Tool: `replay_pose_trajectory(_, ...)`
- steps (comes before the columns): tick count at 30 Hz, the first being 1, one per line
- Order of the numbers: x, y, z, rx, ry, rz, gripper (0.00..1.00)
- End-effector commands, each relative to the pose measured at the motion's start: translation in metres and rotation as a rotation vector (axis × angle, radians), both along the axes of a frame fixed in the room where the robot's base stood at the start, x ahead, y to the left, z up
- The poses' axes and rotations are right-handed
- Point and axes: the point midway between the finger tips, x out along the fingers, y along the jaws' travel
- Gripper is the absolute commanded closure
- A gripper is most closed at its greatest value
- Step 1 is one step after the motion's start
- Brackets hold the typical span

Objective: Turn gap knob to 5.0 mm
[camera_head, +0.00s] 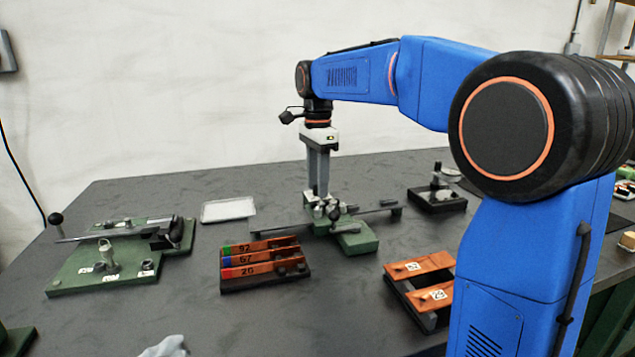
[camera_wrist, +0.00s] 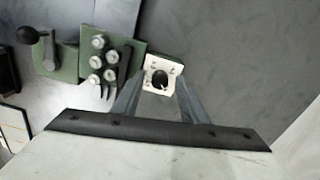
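The gap knob (camera_wrist: 159,79) is a small dark round knob on a white plate (camera_wrist: 150,64) with dark marks, beside a green fixture (camera_wrist: 68,61) in the wrist view. The marks are too small to read. My gripper (camera_wrist: 160,82) points down at the knob, with one finger on each side. The fingers stand apart, and gaps show between them and the knob. In the head view my gripper (camera_head: 318,192) reaches down at the back of the green fixture (camera_head: 357,240), and the knob cannot be made out there.
A rack of copper strips (camera_head: 262,262) stands left of the fixture, and another copper rack (camera_head: 420,268) stands right. A green lever board (camera_head: 122,262) is at far left. A white tray (camera_head: 228,209) lies behind.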

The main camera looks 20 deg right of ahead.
Motion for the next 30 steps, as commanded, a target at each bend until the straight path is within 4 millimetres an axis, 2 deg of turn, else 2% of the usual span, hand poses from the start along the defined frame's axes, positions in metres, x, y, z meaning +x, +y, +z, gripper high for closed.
replay_pose_trajectory(1, 0.0, 0.0, 0.0, 0.0, 0.0, 0.0, 0.7)
replay_pose_trajectory(5, 0.0, 0.0, 0.0001, 0.0, 0.0, 0.0, 1.0)
replay_pose_trajectory(17, 0.0001, 0.0, 0.0002, 0.0, 0.0, 0.053, 1.0)
replay_pose_trajectory(30, -0.0001, 0.0, 0.0003, 0.0, 0.0, 0.393, 1.0)
